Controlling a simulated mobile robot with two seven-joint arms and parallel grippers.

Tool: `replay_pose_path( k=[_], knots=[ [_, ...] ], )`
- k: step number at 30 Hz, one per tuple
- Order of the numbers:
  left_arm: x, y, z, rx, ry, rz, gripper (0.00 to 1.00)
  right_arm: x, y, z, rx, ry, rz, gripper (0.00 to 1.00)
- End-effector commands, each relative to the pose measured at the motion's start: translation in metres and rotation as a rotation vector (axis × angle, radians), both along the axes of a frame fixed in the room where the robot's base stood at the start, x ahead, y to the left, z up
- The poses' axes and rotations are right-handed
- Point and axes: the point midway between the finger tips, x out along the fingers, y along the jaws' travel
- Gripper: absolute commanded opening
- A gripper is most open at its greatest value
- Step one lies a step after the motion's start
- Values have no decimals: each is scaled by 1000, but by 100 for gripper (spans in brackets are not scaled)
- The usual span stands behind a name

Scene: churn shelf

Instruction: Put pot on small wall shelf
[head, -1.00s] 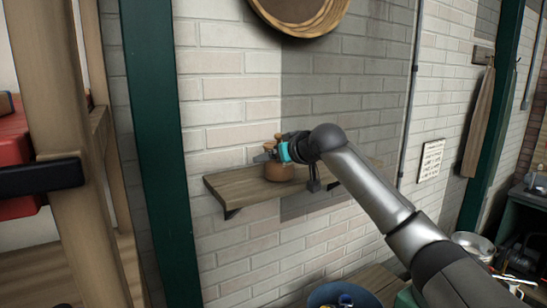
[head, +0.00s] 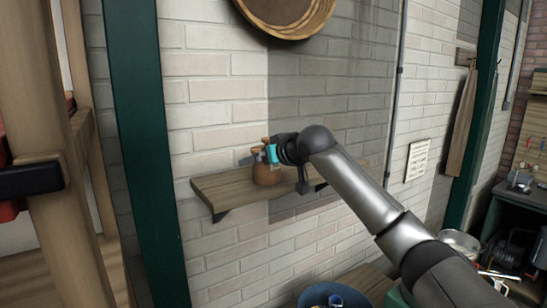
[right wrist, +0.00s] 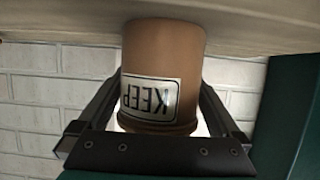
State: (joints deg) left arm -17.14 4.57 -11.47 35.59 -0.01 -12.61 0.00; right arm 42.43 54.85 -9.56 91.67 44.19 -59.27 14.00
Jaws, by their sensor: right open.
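The brown pot (head: 266,176) stands upright on the small wooden wall shelf (head: 225,188), near its left part. My right gripper (head: 257,156) is at the pot's upper part, and partly hides it in the head view. In the right wrist view the picture is upside down. There the pot (right wrist: 162,55) with an upturned "KEEP" label sits between the two open fingers of my right gripper (right wrist: 160,85). The pot's base meets the shelf (right wrist: 60,20) at the top of that view. My left gripper is not in view.
A round wooden frame (head: 322,22) hangs above the shelf. A green post (head: 140,120) and wooden rack (head: 45,230) stand to the left. A blue bowl (head: 312,297) with small items is below. The shelf's right part lies behind my arm.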

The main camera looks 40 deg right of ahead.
Motion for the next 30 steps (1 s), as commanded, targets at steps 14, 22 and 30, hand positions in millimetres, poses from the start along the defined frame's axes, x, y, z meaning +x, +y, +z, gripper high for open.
replay_pose_path(
  k=[14,22,30],
  knots=[
    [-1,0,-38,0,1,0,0,-78,8,28,-7,0,-1,100],
    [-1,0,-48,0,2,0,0,-103,11,40,-1,2,-1,100],
    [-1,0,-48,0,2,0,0,-106,12,43,-1,2,-1,100]
  ],
)
